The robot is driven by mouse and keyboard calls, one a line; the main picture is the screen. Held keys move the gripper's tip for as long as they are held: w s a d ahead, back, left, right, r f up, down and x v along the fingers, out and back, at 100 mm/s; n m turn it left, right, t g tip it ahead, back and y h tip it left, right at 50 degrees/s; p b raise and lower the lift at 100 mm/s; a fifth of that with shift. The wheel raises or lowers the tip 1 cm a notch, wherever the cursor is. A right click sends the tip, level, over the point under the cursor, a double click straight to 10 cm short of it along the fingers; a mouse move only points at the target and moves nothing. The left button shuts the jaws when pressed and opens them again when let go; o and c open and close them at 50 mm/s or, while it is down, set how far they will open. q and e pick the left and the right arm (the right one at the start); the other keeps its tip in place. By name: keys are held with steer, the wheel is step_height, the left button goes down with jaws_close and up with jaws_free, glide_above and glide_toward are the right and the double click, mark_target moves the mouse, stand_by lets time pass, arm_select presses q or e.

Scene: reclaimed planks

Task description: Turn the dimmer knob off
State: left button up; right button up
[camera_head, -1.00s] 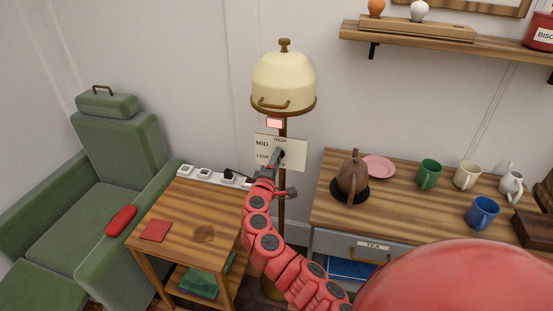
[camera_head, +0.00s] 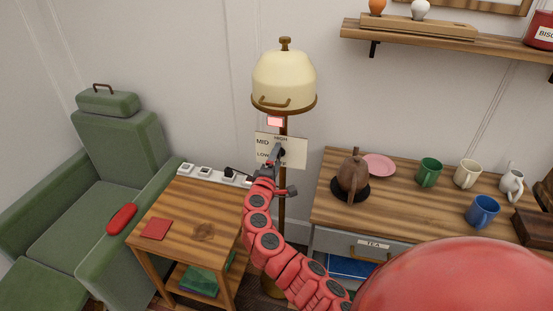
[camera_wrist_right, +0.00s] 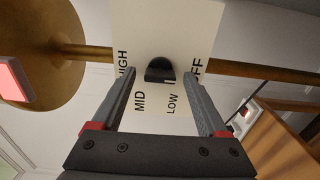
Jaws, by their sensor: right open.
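The dark dimmer knob (camera_wrist_right: 160,70) sits on a pale panel (camera_head: 294,150) marked HIGH, MID, LOW and OFF, on the stand of a brass floor lamp with a cream shade (camera_head: 284,80). In the right wrist view the panel (camera_wrist_right: 190,28) appears turned sideways. A small white mark on the knob's edge lies near LOW. My right gripper (camera_wrist_right: 159,76) is open, its fingers spread to either side of the knob with gaps; contact is not visible. In the head view the right gripper (camera_head: 277,156) covers most of the knob. My left gripper is not in view.
A pink-red lit block (camera_head: 275,121) hangs under the shade. A small wooden table (camera_head: 185,215) and a power strip (camera_head: 204,171) are left of the stand. A green armchair (camera_head: 120,150) stands far left.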

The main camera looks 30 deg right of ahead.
steer(key=b+v, duration=0.2)
steer(key=v, duration=1.5)
steer(key=shift+s+b, duration=0.2)
steer(key=shift+b, duration=0.15)
steer(key=shift+a, duration=0.1)
